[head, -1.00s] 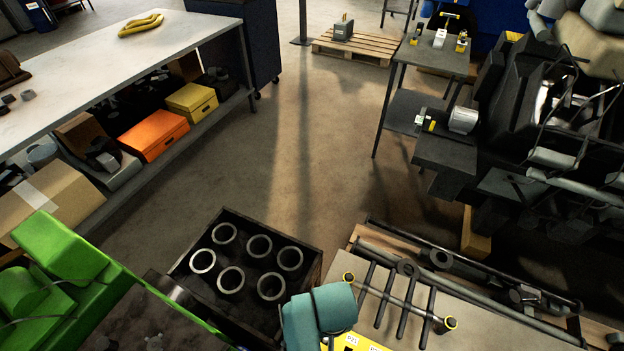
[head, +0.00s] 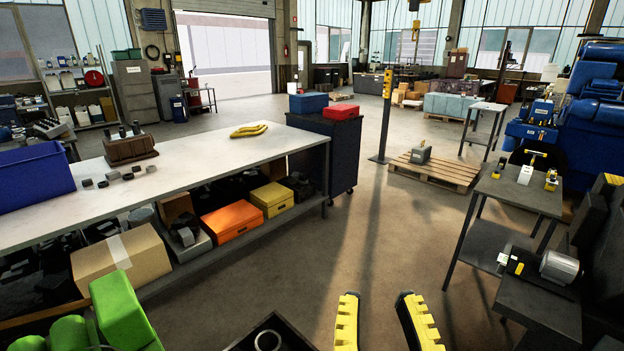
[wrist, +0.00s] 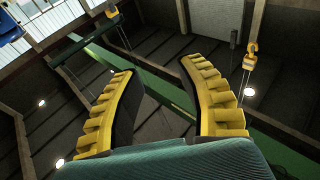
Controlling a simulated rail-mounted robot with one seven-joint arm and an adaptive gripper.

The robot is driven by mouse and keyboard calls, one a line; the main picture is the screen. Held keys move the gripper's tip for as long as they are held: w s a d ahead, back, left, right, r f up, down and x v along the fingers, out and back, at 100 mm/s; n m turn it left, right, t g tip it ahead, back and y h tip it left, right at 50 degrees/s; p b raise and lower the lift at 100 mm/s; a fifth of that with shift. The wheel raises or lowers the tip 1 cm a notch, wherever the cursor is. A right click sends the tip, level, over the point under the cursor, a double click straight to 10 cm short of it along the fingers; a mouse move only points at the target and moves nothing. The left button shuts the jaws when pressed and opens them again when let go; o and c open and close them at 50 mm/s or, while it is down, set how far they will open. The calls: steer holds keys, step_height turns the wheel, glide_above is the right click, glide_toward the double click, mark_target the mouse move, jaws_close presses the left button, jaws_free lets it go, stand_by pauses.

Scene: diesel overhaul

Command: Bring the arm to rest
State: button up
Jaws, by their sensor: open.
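My gripper (head: 376,322) shows at the bottom centre of the head view as two yellow ridged fingers, spread apart and pointing up. In the wrist view my gripper (wrist: 158,100) is open, with nothing between the fingers. The rest of my arm is below the head view's lower edge.
A long workbench (head: 215,155) stands at the left, with an orange box (head: 232,221) and a cardboard box (head: 120,265) below. A grey side table (head: 520,190) and a blue machine (head: 590,115) stand at the right. The middle floor (head: 400,235) is clear up to a pallet (head: 435,172).

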step_height(320, 180, up, 32)
steer(key=s+t+p, duration=0.1)
steer(key=p, duration=2.8)
steer(key=shift+s+r+t+p, duration=0.25)
steer(key=shift+s+t+p, duration=0.05)
steer(key=shift+p, duration=0.05)
